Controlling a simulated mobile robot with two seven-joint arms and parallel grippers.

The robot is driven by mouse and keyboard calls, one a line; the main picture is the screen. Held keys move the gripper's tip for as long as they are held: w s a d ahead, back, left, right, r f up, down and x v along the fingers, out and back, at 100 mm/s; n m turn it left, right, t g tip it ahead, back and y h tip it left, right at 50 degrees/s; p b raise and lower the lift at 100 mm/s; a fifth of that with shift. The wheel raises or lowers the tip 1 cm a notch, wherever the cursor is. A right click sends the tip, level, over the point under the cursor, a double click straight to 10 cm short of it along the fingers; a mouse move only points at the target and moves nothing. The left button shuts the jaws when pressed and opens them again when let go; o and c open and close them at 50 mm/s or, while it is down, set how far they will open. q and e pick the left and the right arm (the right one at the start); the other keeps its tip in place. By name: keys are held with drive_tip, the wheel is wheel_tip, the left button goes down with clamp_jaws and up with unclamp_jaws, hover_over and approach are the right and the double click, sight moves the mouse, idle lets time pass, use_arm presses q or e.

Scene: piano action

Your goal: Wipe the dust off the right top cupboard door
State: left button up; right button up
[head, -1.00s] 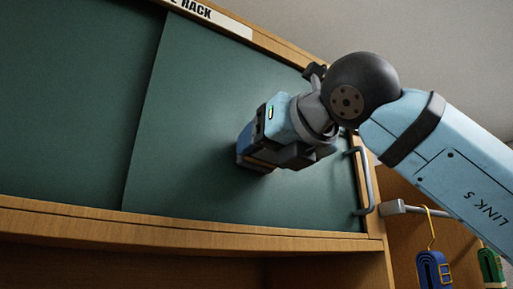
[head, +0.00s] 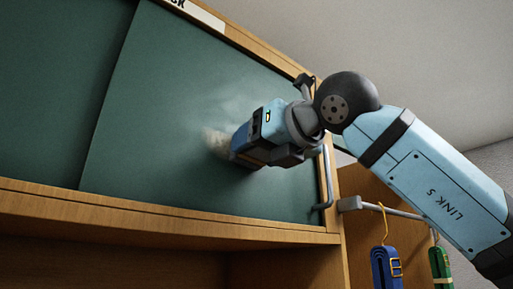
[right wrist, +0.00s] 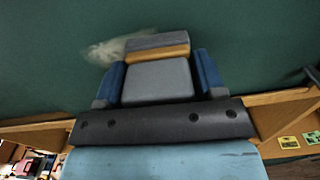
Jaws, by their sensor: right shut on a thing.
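The right top cupboard door (head: 150,150) is a dark green sliding panel, and its face fills the top of the right wrist view (right wrist: 230,60). My right gripper (head: 240,155) is at the door's right part, left of the grey handle (head: 326,180). In the right wrist view its blue fingers are shut on a block (right wrist: 158,54) with a wood-coloured strip and grey face. A pale, fluffy patch (head: 214,141) shows beside the gripper on the door, also in the right wrist view (right wrist: 110,48); I cannot tell whether it is all dust. My left gripper is out of view.
A wooden frame (head: 150,218) edges the doors, with an open space below. A rail (head: 390,211) at the right carries a blue strap (head: 384,268) and a green one (head: 440,262). A label (head: 198,15) sits on the top edge.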

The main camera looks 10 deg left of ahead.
sight(224, 149)
drive_tip(key=shift+s+a+f+b, duration=0.15)
drive_tip(key=shift+s+a+b, duration=0.6)
drive_tip(key=shift+s, duration=0.2)
drive_tip(key=shift+s+a, duration=0.55)
drive_tip(key=shift+s, duration=0.1)
drive_tip(key=shift+s+a+b, duration=0.3)
drive_tip(key=shift+s+b, duration=0.15)
drive_tip(key=shift+b, duration=0.2)
drive_tip(key=shift+s+a+b, duration=0.5)
drive_tip(key=shift+s+a, duration=0.35)
drive_tip(key=shift+s, duration=0.25)
drive_tip(key=shift+s+d+b, duration=0.25)
drive_tip(key=shift+d+b, duration=0.15)
drive_tip(key=shift+b, duration=0.1)
drive_tip(key=b+v, duration=0.2)
drive_tip(key=v, duration=0.3)
